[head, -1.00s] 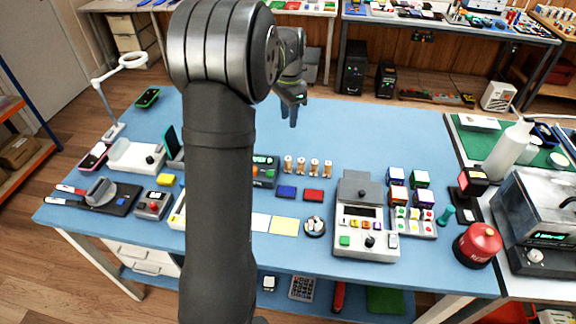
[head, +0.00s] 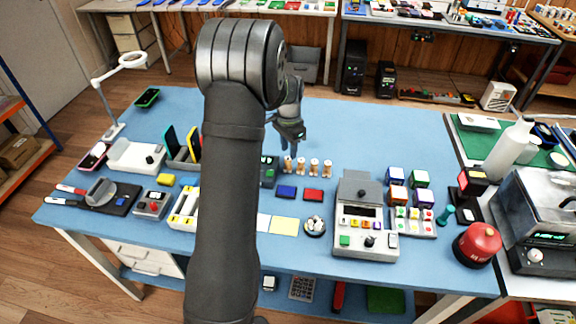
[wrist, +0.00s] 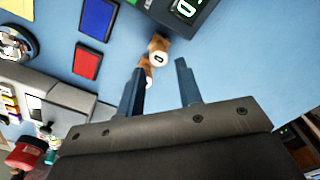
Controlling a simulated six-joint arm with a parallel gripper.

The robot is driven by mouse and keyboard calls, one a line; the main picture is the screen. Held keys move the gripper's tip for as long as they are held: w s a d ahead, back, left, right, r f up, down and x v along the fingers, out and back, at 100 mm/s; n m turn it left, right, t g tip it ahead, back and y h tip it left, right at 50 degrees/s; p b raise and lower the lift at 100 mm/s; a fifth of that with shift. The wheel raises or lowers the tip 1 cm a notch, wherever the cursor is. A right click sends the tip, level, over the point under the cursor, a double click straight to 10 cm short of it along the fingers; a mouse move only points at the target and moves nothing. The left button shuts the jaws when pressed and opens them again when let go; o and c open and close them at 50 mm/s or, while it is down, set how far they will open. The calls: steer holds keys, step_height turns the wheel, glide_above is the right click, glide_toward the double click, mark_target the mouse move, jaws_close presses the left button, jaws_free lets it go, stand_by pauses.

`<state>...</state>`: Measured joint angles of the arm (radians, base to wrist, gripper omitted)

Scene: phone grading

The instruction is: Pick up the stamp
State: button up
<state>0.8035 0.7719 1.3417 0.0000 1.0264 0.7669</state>
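Several small wooden stamps (head: 314,165) stand upright in a row on the blue table. My gripper (head: 291,147) is above and just behind the left end of this row, pointing down. Two wooden stamps, one topped with a dark mark (wrist: 158,43), show just beyond the fingertips. The other stamps are hidden by the left finger there. No stamp is in the grip.
A blue ink pad (head: 286,192) and a red ink pad (head: 313,195) lie in front of the stamps. A dark device with a green display (head: 269,171) stands left of them. A grey machine (head: 366,218) is at front right. The table behind the stamps is clear.

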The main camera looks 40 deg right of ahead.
mark_target(288, 158)
step_height(288, 158, down, 5)
steer(key=shift+a+r, duration=0.1)
steer(key=shift+a, duration=0.05)
jaws_close()
